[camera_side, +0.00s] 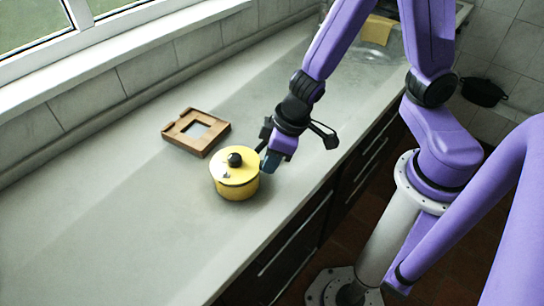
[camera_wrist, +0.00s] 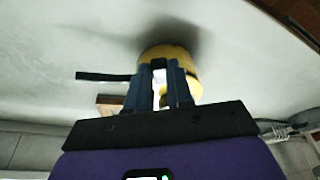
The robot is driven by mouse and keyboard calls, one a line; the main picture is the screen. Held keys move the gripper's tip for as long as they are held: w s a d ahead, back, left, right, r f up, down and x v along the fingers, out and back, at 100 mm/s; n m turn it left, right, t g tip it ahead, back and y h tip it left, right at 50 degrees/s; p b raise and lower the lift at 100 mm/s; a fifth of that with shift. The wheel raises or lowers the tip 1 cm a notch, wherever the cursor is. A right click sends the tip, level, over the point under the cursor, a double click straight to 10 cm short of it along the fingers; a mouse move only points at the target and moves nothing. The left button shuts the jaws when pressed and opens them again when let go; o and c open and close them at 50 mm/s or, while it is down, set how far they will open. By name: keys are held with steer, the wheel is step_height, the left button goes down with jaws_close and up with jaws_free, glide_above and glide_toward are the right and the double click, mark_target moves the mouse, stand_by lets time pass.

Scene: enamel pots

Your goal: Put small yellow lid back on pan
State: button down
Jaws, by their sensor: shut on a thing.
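The small yellow pan (camera_side: 237,189) stands upright on the counter in the side view.
A square wooden trivet (camera_side: 196,132) lies behind and left of the pan. A small black pan (camera_side: 482,91) shows at the far right. The counter (camera_side: 90,220) is clear on the left. Its front edge drops off to the right of the pan.

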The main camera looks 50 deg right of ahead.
steer(key=shift+f, duration=0.6)
stand_by(0.3)
steer(key=c, duration=0.9)
jaws_free()
steer(key=v, duration=1.7)
steer(key=s+d+f+n+g, duration=0.1)
steer(key=s+d+n, duration=0.1)
steer(key=s, duration=0.1)
steer(key=s+d+f+n+h, duration=0.1)
steer(key=s+d+n, duration=0.1)
steer(key=s+d, duration=0.1)
steer(key=s+d+f+n+g, duration=0.1)
steer(key=s+d+f+n, duration=0.1)
steer(key=s+d, duration=0.1)
steer(key=shift+s+d+g, duration=0.2)
steer(key=shift+g, duration=0.1)
